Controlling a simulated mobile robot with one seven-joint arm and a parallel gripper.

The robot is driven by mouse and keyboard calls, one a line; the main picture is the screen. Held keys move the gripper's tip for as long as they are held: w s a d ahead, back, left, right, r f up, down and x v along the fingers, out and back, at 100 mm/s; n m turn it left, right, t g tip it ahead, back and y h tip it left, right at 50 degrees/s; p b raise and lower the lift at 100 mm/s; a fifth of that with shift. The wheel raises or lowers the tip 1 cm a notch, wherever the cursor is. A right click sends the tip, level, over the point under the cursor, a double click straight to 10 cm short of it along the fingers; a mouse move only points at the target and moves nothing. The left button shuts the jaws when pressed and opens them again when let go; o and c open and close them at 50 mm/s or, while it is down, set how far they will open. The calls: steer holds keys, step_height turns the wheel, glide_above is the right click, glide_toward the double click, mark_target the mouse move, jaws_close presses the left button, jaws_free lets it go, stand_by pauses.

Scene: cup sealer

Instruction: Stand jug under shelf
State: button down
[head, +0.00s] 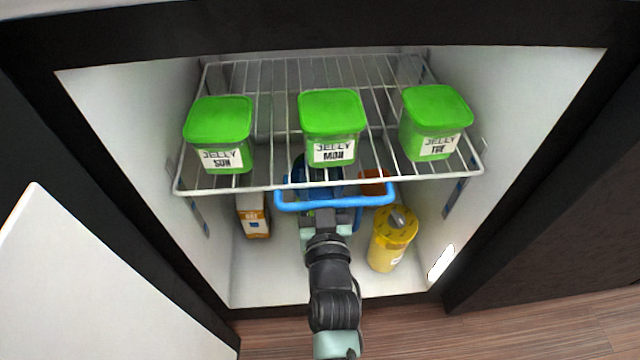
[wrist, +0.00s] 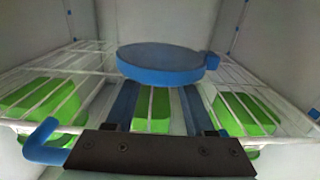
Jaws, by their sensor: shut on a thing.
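The jug shows as blue parts around my gripper (head: 328,205). A blue bar (head: 335,199), apparently its handle, crosses level with the shelf's front edge in the head view. A darker blue part (head: 303,172) lies behind the shelf wires. In the wrist view a round blue disc (wrist: 160,62), perhaps the lid, stands beyond the fingers, and a bent blue bar (wrist: 45,145) shows at lower left. My gripper is shut on the jug; the grip itself is mostly hidden. The white wire shelf (head: 268,187) spans the cabinet above. Whether the jug touches the floor is hidden.
Green-lidded jelly tubs stand on the shelf: left (head: 219,120), middle (head: 332,112), right (head: 436,107). Below it are a carton (head: 253,216) at left, a yellow bottle (head: 393,240) at right and an orange item (head: 373,183) behind. An open white door (head: 110,290) is at left.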

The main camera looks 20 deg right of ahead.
steer(key=shift+f+b, duration=1.05)
steer(key=shift+r, duration=0.1)
steer(key=c, duration=0.7)
jaws_free()
steer(key=shift+f, duration=0.5)
steer(key=o, duration=0.4)
steer(key=shift+o, duration=0.2)
steer(key=shift+s, duration=0.1)
steer(key=p+v, duration=0.3)
steer(key=v, duration=0.9)
steer(key=shift+r, duration=0.15)
